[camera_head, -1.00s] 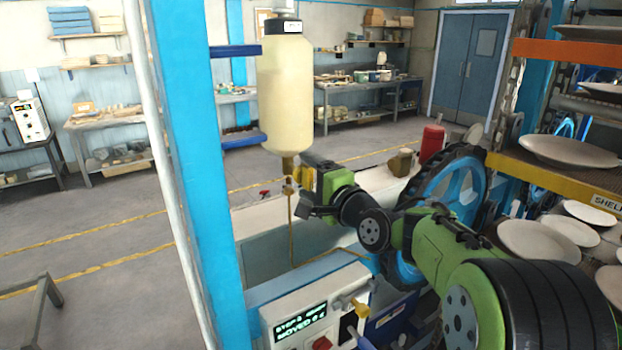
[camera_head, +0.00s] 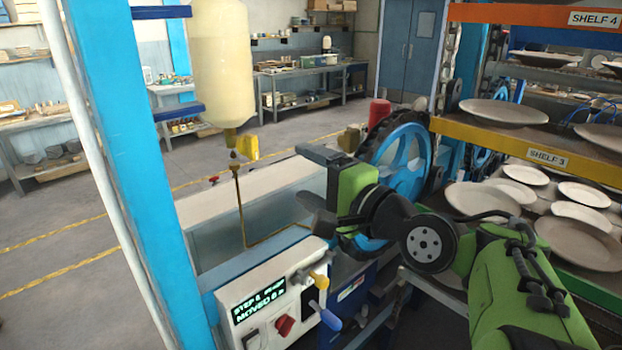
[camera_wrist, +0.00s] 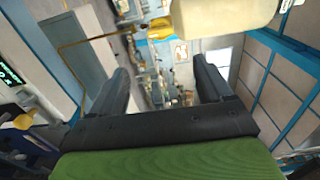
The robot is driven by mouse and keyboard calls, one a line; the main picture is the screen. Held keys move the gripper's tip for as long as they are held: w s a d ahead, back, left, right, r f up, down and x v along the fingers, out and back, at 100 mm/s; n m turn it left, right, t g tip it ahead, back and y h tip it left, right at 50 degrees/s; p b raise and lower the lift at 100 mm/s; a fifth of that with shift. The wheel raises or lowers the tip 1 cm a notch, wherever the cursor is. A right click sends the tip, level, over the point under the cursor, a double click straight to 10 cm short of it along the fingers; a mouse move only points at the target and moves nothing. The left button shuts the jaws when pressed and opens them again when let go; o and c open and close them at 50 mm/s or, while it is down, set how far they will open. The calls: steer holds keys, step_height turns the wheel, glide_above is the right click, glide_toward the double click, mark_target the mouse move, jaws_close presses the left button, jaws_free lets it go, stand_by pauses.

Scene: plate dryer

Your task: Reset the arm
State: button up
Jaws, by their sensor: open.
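My gripper (camera_head: 318,182) is at the end of my green and black arm, above and behind the control box in the head view. Its two dark fingers stand apart in the wrist view (camera_wrist: 157,85), with nothing between them. The cream bottle (camera_head: 222,62) hangs upside down left of my gripper, with a yellow valve handle (camera_head: 248,148) below its neck. The bottle also shows at the top of the wrist view (camera_wrist: 222,15). My gripper is apart from both.
The control box (camera_head: 272,305) with a display, knobs and levers stands in front. A blue post (camera_head: 125,180) rises at left. Shelves with plates (camera_head: 505,112) and a blue wheel (camera_head: 400,160) are at right. A pale trough (camera_head: 215,245) lies below the bottle.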

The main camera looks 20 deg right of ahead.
steer(key=s+a+f+n+g+h, duration=0.1)
steer(key=s+a+f+n+g, duration=0.35)
steer(key=f, duration=0.25)
steer(key=s+a+f+n+g+h, duration=0.2)
steer(key=s+a+f+n+g, duration=0.1)
steer(key=s+a+f+n, duration=0.25)
steer(key=s+d+f+n+g+h, duration=0.2)
steer(key=s+d+f+n+g, duration=0.2)
steer(key=s+f, duration=0.3)
steer(key=s, duration=0.3)
steer(key=shift+s+d+n+h, duration=0.3)
steer(key=shift+d, duration=0.05)
